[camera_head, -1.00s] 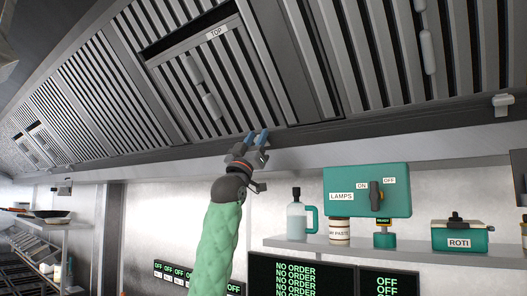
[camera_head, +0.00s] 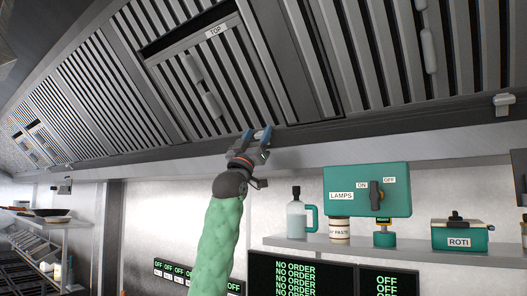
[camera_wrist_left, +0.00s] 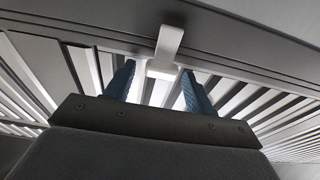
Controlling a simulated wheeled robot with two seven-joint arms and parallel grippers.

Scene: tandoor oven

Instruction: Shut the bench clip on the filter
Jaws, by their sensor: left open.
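The filter (camera_head: 228,72) is a slatted metal panel in the hood, marked TOP, with a dark gap along its upper edge. My left gripper (camera_head: 256,134) is open at the hood's lower rail, just below the filter's lower edge. In the left wrist view a pale clip (camera_wrist_left: 168,42) comes from the rail and ends in a wider block between the blue fingertips, with space visible at both sides. Whether it touches the filter is unclear. In the head view the gripper hides this clip. My right gripper is not in view.
A similar clip (camera_head: 503,104) sits on the rail at far right. Neighbouring slatted panels flank the filter.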

